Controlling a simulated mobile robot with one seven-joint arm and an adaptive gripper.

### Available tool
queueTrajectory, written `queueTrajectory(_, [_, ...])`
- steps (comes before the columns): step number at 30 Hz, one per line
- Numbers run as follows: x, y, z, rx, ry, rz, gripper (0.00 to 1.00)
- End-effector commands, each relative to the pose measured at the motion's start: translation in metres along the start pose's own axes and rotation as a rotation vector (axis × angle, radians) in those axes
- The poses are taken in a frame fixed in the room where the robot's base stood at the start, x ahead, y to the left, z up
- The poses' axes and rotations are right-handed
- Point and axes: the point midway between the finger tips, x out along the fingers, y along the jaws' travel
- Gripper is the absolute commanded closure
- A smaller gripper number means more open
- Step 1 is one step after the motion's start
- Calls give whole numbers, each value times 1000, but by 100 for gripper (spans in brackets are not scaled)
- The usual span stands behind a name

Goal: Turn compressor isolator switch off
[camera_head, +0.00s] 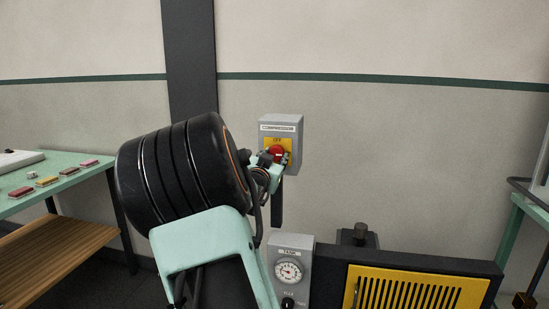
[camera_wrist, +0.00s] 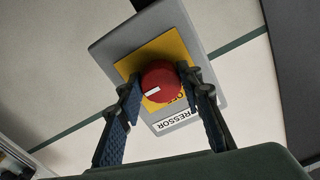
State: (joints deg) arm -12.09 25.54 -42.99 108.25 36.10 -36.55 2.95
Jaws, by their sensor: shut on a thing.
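The compressor isolator switch is a grey box (camera_head: 294,131) on the wall, with a "COMPRESSOR" label, a yellow plate and a red round knob (camera_head: 277,151). The word "OFF" shows at the top of the yellow plate in the head view. My gripper (camera_head: 273,157) is at the knob. In the wrist view the red knob (camera_wrist: 160,83) has a white mark and sits between the two fingertips of my gripper (camera_wrist: 158,86), which is shut on it. The box (camera_wrist: 115,38) appears turned in this view. My fingers hide part of the yellow plate.
A dark machine with a yellow grille (camera_head: 415,289) is at the lower right. A green table (camera_head: 70,178) with several small coloured blocks stands at the left. A dark post (camera_head: 190,60) runs up the wall.

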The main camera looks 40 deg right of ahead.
Motion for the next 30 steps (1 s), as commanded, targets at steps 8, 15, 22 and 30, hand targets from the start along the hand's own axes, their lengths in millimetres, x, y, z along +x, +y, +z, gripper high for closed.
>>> queueTrajectory(8, [0, 0, -1, -39, -1, 0, 91])
queueTrajectory(15, [0, 0, -1, -178, -3, 1, 91])
queueTrajectory(22, [0, 1, -2, -386, -3, 0, 91])
queueTrajectory(30, [0, 2, -2, -646, -3, -1, 91])
